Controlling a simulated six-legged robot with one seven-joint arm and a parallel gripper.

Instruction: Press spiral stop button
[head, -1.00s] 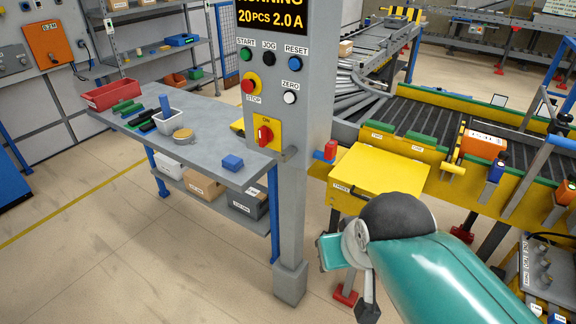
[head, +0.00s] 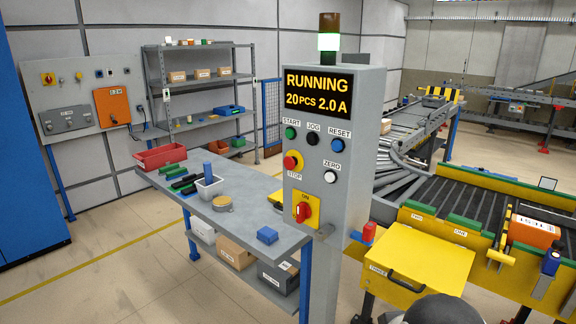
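The display (head: 318,94) reads RUNNING, 20 PCS, 2.0 A, and the lamp on top (head: 328,42) glows whitish green. Only a dark rounded part of my arm shows at the bottom edge, right of the column. My gripper is out of view.
A red rotary switch (head: 302,210) on a yellow plate is below the buttons. A grey workbench (head: 240,197) with bins and small items stands left of and behind the column. Yellow-framed conveyors (head: 420,225) and a yellow box (head: 425,268) are at right. Floor at lower left is clear.

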